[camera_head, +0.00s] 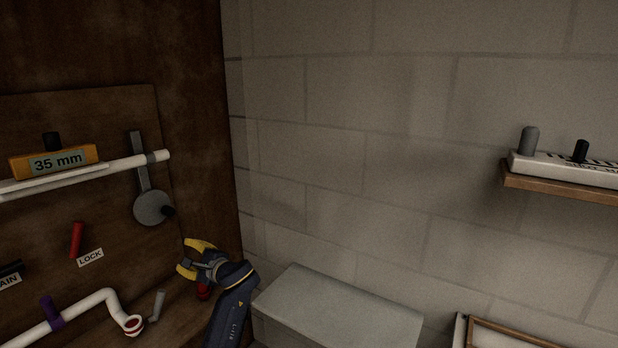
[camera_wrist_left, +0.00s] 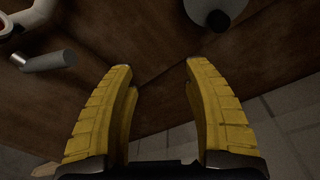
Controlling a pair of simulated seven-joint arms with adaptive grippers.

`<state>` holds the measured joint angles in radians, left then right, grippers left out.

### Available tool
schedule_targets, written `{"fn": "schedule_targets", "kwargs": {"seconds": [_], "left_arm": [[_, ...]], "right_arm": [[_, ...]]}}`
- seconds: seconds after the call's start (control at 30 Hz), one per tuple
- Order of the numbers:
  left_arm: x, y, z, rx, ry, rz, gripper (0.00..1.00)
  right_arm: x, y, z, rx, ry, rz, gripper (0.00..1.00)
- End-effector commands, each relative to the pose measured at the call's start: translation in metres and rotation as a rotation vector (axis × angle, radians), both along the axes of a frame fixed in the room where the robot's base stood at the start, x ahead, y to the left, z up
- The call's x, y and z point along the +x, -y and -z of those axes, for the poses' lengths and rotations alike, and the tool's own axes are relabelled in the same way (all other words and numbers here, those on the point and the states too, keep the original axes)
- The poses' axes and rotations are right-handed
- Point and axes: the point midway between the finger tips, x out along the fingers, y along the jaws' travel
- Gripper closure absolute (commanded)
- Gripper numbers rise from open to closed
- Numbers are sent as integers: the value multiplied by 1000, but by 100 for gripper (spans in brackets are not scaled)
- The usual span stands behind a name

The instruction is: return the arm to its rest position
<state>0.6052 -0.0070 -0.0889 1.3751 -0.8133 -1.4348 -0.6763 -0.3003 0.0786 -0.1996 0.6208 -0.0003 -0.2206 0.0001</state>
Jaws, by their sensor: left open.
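My left gripper (camera_head: 193,257) is open, with its yellow fingers spread, in front of the lower right part of the brown wooden panel (camera_head: 120,115). In the left wrist view both yellow fingertips (camera_wrist_left: 153,75) stand apart with nothing between them. My dark blue left arm (camera_head: 231,308) comes up from the bottom edge of the head view. My right gripper is not in view.
A white pipe (camera_head: 100,300) with an open red-rimmed end and a grey peg (camera_head: 156,305) are left of my gripper. A round grey disc (camera_head: 152,208) hangs above. A grey box (camera_head: 335,308) stands right. A shelf (camera_head: 560,188) is far right.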

Motion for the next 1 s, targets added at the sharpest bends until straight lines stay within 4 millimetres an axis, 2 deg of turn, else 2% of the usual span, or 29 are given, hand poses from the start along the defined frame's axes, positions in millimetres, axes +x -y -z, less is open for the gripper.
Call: {"fn": "schedule_targets", "kwargs": {"seconds": [0.03, 0.2, 0.3, 0.5, 0.73, 0.9, 1.0], "left_arm": [[-19, -1, 25, -38, 7, 4, 50], [-78, 1, 90, -187, 54, 20, 50], [-116, 4, 123, -274, 77, 25, 50], [-196, 14, 174, -451, 119, 30, 50], [-294, 32, 211, -659, 152, 23, 50], [-362, 48, 222, -806, 167, 8, 50], [-389, 55, 222, -868, 173, -1, 50]], "right_arm": [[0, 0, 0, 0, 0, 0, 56], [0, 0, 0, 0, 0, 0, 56], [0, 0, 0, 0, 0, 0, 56], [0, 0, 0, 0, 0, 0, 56], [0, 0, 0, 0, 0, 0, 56], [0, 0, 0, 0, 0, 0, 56], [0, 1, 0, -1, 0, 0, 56]]}}
